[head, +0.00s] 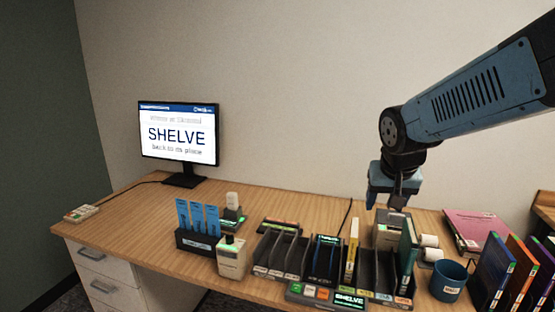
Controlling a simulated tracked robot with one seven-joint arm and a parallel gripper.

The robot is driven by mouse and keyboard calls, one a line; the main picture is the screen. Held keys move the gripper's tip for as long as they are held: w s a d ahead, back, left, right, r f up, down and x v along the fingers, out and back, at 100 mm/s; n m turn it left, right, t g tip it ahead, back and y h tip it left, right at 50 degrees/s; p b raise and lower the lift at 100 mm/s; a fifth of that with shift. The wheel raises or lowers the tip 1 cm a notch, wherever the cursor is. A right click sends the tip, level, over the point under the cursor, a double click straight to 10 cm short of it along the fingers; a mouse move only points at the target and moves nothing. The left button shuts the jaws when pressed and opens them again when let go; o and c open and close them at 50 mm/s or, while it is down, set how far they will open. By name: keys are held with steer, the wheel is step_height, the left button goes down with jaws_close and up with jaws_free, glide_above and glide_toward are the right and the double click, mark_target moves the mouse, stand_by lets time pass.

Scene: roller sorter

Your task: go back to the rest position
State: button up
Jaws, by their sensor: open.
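My gripper (388,201) hangs from my blue arm at the right, pointing down. Its jaws are apart and nothing shows between them. It appears in front of or above a grey box-shaped device (390,228) behind the sorter; the exact gap cannot be told. The dark slotted sorter (377,281) stands on the desk below. A yellow upright item (352,250) and a dark green one (408,245) stand in its slots, with a dark blue-edged one (325,256) further left.
A monitor (180,135) reading SHELVE stands at the back left. A blue mug (448,281) and coloured binders (493,272) stand right. The desk's left part is mostly clear.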

steer(key=s+r+n+y, duration=0.1)
steer(key=s+r, duration=0.3)
steer(key=s, duration=0.8)
steer(key=shift+s+a+r+n+t, duration=0.3)
steer(key=shift+n+t, duration=0.1)
steer(key=shift+n, duration=0.2)
steer(key=shift+c, duration=0.2)
stand_by(0.6)
